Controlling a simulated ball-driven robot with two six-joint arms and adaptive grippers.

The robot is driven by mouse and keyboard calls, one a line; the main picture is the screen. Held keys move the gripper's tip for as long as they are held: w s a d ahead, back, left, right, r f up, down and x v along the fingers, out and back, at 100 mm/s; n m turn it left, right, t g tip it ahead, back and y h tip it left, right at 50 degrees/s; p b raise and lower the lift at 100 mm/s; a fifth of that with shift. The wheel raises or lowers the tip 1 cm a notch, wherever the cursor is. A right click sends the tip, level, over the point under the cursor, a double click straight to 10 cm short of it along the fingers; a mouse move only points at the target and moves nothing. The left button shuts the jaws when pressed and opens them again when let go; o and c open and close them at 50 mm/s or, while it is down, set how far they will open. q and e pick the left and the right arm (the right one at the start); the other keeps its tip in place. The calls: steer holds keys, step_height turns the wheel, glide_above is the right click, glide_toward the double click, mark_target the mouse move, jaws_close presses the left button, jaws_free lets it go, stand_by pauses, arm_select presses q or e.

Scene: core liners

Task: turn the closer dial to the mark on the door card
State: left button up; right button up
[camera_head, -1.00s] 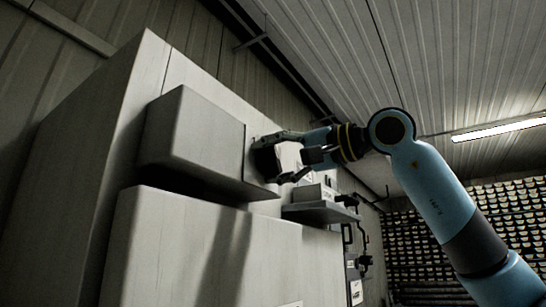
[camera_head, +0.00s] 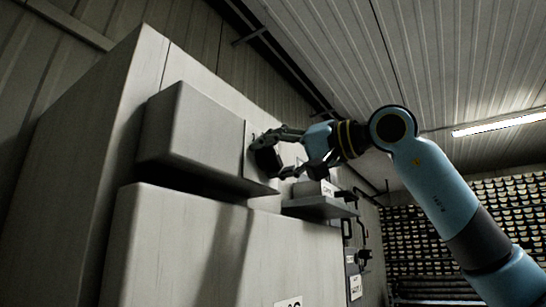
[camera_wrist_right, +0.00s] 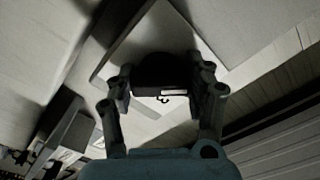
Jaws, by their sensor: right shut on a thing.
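The closer dial is a dark, round-edged knob (camera_wrist_right: 163,70) on a pale square plate (camera_wrist_right: 128,48) in the right wrist view. It also shows as a dark shape (camera_head: 267,160) on the wall of the grey cabinet in the head view. My right gripper (camera_wrist_right: 160,88) is shut on the dial, with one finger on each side of it. In the head view my right gripper (camera_head: 277,157) reaches in from the right. The dial's marking is too dark to read. A white card with dark lettering (camera_head: 288,303) is cut off at the bottom edge. My left gripper is out of view.
A grey box housing (camera_head: 195,135) juts out left of the dial. A small shelf (camera_head: 318,207) with a labelled block (camera_head: 312,189) sits just below my right gripper. Dark brackets and cards (camera_head: 355,287) hang lower right. Racks with pale rows (camera_head: 480,225) stand at the far right.

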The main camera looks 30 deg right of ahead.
mark_target(274, 148)
steer(key=o, duration=1.2)
steer(key=shift+f, duration=0.15)
step_height(274, 148, up, 10)
steer(key=shift+a+f, duration=0.1)
steer(key=shift+f, duration=0.05)
steer(key=shift+r, duration=0.2)
